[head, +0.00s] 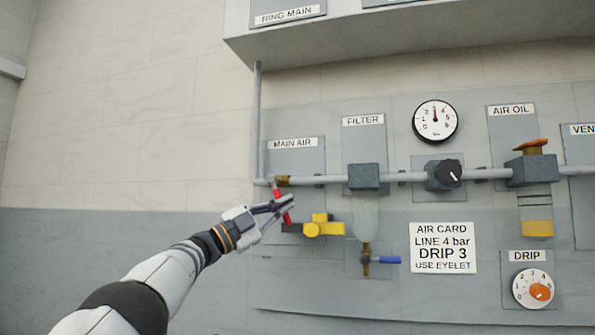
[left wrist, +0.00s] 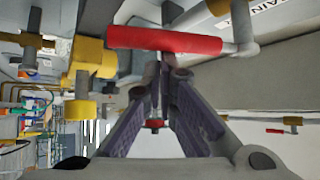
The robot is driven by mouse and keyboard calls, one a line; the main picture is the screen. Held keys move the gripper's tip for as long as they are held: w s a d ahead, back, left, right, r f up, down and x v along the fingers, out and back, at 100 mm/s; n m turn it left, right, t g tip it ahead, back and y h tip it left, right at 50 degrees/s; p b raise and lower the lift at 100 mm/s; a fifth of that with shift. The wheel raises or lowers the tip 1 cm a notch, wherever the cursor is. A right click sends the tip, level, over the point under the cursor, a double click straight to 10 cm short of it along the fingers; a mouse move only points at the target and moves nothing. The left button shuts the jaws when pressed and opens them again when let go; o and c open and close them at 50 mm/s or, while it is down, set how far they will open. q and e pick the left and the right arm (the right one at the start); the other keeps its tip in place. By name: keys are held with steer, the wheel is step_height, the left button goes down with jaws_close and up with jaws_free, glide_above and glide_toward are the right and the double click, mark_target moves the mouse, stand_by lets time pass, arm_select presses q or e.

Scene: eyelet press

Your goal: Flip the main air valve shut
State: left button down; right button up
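The main air valve's red lever (head: 277,193) hangs down from the left end of the grey pipe, below the MAIN AIR label (head: 292,143), tilted a little. My left gripper (head: 287,204) is at the lever's lower part, its fingers drawn together at the tips. In the left wrist view the red handle (left wrist: 165,40) lies crosswise just beyond the fingertips (left wrist: 160,68), not between them. I cannot tell whether they touch. The valve's brass body (head: 283,181) shows at the pipe. My right gripper is out of view.
The filter (head: 364,177), a blue-handled drain (head: 386,259) and a gauge (head: 435,121) are further right. A shelf-like box (head: 400,40) overhangs above. The wall to the left is clear.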

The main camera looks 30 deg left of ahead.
arm_select(q)
steer(key=shift+s+a+f, duration=0.15)
steer(key=shift+a+f, duration=0.15)
steer(key=shift+a, duration=0.45)
steer(key=shift+s+a+f, duration=0.15)
steer(key=shift+a+f, duration=0.15)
steer(key=shift+a, duration=0.4)
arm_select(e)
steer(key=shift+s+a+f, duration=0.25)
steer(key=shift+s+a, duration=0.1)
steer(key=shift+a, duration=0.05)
arm_select(q)
steer(key=shift+s+a, duration=0.1)
steer(key=shift+a, duration=0.1)
